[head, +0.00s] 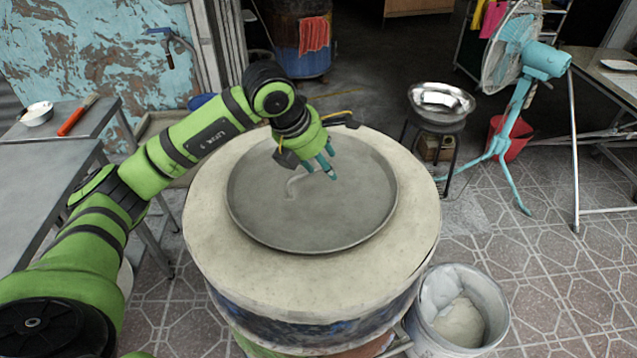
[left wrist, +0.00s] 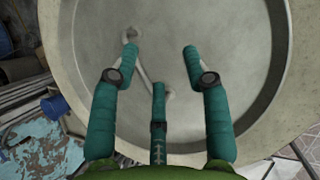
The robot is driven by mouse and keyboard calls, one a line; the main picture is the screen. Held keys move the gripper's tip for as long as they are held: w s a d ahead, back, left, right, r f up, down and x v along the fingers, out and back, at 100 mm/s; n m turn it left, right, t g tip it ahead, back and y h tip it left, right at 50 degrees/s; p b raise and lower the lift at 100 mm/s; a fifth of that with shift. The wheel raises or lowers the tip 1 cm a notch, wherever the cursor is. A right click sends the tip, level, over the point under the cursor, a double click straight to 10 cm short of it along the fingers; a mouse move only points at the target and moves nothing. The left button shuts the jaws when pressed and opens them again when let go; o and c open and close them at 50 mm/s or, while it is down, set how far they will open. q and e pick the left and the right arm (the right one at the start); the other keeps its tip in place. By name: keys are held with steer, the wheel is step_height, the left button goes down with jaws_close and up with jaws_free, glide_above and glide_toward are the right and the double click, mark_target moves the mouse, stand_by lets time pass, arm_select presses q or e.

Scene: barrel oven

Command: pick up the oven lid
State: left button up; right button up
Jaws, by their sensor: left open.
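The oven lid (head: 335,215) is a round, shallow grey metal disc lying flat on top of the barrel oven (head: 212,222). Its thin curved handle (head: 292,184) stands near the middle of the lid, partly hidden by my gripper in the head view. My left gripper (head: 325,167) is open above the lid, beside the handle, with its fingers pointing down. In the left wrist view, the three teal fingers (left wrist: 160,62) are spread and empty. The handle (left wrist: 147,77) shows behind and beside the left finger and the lower finger. I cannot tell whether they touch it. My right gripper is not in view.
A white bucket (head: 480,290) stands close to the oven at the front right. A metal bowl on a stand (head: 441,98) and a teal fan (head: 520,65) stand behind at right. A grey table (head: 35,190) is at left. Tiled floor is open at lower right.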

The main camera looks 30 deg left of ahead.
arm_select(q)
steer(key=a+y, duration=0.2)
steer(key=a, duration=0.2)
steer(key=p, duration=0.2)
glide_above(312, 178)
steer(key=s, duration=0.3)
steer(key=shift+n, duration=0.3)
steer(key=f, duration=0.5)
steer(key=shift+w+d+f, duration=0.1)
steer(key=shift+w+d, duration=0.05)
steer(key=shift+d, duration=0.25)
steer(key=shift+w+f, duration=0.15)
steer(key=shift+f, duration=0.15)
jaws_close()
steer(key=shift+r, duration=0.15)
